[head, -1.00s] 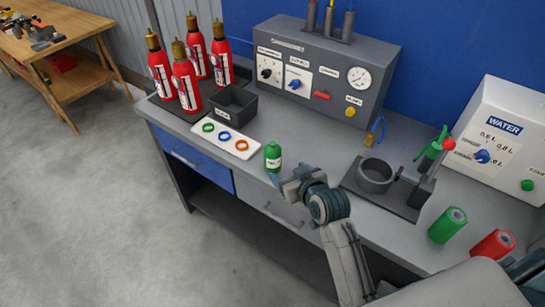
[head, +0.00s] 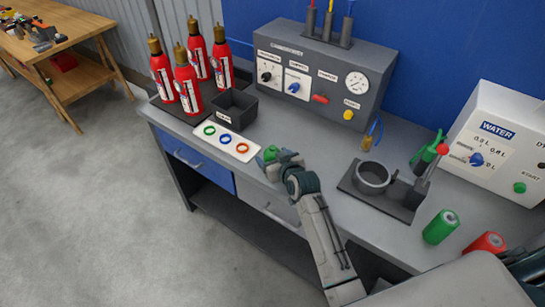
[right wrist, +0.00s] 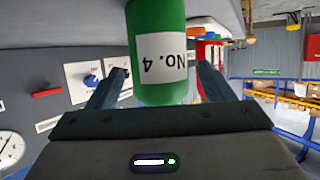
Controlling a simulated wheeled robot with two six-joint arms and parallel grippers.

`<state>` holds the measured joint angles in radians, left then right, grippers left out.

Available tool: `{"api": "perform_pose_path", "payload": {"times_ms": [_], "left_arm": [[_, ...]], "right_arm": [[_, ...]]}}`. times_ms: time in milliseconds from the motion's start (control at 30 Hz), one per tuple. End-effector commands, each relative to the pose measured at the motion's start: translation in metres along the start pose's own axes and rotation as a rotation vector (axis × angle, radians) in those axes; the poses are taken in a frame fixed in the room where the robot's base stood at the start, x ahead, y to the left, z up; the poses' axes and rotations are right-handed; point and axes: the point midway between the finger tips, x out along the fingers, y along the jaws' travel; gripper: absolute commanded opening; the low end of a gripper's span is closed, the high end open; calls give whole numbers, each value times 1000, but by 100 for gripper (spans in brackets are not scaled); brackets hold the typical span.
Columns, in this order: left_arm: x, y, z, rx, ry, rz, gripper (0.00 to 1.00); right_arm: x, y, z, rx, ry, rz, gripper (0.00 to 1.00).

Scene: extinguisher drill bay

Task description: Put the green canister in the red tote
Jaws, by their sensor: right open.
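The green canister (head: 270,153) stands on the grey bench near its front edge, partly hidden by my right gripper (head: 279,158) in the head view. In the right wrist view the canister (right wrist: 160,80), with a white "NO. 4" label, appears between the two spread fingers of my right gripper (right wrist: 160,86). The jaws are open, with a visible gap on each side of the canister. I cannot make out a red tote for certain. My left gripper is not in view.
A white tray with coloured rings (head: 228,139), a dark open box (head: 233,108) and red extinguishers (head: 187,82) stand left of the canister. A ring fixture (head: 372,178) and a green cylinder (head: 440,226) are right. A red object (head: 63,62) sits under the wooden table.

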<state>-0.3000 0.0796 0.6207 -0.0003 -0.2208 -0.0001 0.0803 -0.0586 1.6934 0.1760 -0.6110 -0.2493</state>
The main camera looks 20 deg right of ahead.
Motion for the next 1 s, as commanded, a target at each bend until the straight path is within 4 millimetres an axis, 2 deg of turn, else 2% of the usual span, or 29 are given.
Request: {"api": "perform_pose_path", "payload": {"times_ms": [133,367,600,667,1000], "left_arm": [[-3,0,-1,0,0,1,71],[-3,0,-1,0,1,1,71],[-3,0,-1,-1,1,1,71],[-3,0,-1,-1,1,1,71],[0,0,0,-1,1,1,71]], "right_arm": [[8,0,0,-1,-1,0,75],[9,0,1,-1,0,0,75],[9,0,1,-1,-1,0,27],[9,0,1,-1,-1,0,17],[8,0,-2,0,1,0,17]]}}
